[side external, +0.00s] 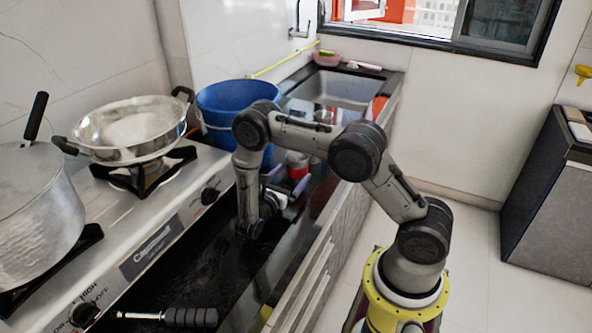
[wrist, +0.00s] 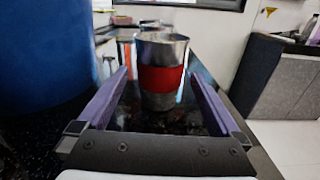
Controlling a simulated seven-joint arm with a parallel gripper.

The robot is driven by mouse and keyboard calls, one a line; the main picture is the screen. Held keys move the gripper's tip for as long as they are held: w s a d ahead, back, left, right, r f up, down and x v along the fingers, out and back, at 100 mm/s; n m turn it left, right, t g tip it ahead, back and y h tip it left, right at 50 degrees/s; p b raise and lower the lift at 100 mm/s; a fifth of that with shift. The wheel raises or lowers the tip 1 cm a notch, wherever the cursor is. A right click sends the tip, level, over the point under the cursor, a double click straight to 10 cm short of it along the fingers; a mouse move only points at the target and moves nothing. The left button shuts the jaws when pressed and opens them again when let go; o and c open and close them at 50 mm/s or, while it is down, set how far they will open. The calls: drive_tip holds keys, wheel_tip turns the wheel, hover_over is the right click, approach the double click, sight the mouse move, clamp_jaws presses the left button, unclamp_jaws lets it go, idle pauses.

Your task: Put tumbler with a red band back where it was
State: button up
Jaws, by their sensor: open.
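The tumbler with a red band (wrist: 161,78) stands upright on the black counter in the wrist view. It is silvery metal with a wide red band around its middle. In the side view the tumbler (side external: 298,170) shows partly, with my arm and gripper in front of it. My gripper (wrist: 164,92) is open, with one purple finger on each side of the tumbler. A gap shows between each finger and the tumbler's wall. In the side view my gripper (side external: 280,188) is low over the counter, to the right of the stove.
A blue bucket (side external: 236,104) stands close to the left of the tumbler. A stove (side external: 150,215) with a steel pan (side external: 133,127) and a large pot (side external: 35,215) lies left. A black-handled tool (side external: 190,317) lies in front. The sink (side external: 335,88) is behind; the counter's edge is close on the right.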

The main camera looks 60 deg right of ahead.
drive_tip(key=a, duration=0.7)
drive_tip(key=shift+a, duration=0.4)
drive_tip(key=s+a+r+m+g+y, duration=0.1)
drive_tip(key=s+r+m+g+y, duration=0.1)
drive_tip(key=s+r+m+y, duration=0.4)
drive_tip(key=s+a+r+m+g+y, duration=0.1)
drive_tip(key=s+r+m+g+y, duration=0.2)
drive_tip(key=r, duration=0.5)
drive_tip(key=s+a+r+m+t+y, duration=0.8)
drive_tip(key=s+a+r+t+y, duration=0.1)
drive_tip(key=s+a, duration=0.3)
drive_tip(key=shift+a+r+t, duration=0.15)
drive_tip(key=shift+r+t, duration=0.1)
drive_tip(key=shift+t, duration=0.55)
drive_tip(key=shift+s, duration=0.1)
